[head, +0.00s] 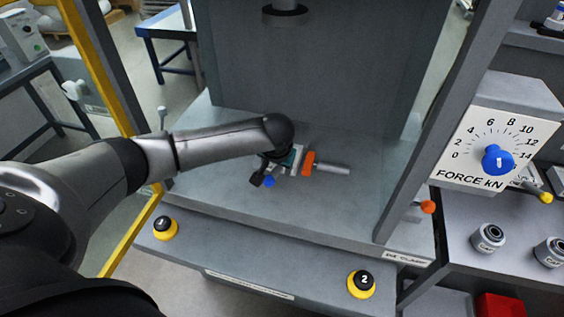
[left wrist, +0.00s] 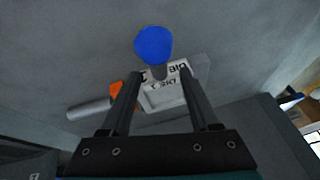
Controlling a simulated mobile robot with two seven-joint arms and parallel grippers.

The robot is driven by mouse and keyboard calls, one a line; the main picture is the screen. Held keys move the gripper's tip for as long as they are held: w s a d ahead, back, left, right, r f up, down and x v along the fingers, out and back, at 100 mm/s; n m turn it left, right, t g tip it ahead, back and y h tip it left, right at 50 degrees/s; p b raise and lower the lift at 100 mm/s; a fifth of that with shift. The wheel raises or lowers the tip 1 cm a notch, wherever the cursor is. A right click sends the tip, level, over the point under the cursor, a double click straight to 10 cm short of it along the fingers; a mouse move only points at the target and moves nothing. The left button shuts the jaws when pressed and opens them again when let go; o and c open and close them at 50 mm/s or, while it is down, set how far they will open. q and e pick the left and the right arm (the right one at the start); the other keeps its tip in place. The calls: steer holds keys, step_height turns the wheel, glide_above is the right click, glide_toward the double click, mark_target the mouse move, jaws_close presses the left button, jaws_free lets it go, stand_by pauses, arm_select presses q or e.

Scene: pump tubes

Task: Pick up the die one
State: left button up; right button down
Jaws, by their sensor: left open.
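The die is a pale grey block with dark lettering, seen in the left wrist view (left wrist: 168,98). The lettering is partly covered by my fingers and I cannot read it fully. A blue ball knob (left wrist: 154,44) stands on a short post by the block; it also shows in the head view (head: 269,183). An orange collar (head: 308,162) and a grey cylindrical handle (head: 332,168) stick out at the block's side. My left gripper (left wrist: 162,72) is open above the block, one finger on each side of the lettering. I cannot tell whether the fingers touch it. My right gripper is not in view.
The block lies on the grey press bed (head: 225,200), between uprights. A force dial (head: 515,130) is at right. The bed around the block is mostly clear.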

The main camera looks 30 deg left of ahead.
arm_select(q)
steer(key=shift+x, duration=1.15)
steer(key=shift+c, duration=0.2)
jaws_close()
stand_by(0.3)
steer(key=shift+w+r, duration=0.15)
steer(key=shift+r, duration=0.05)
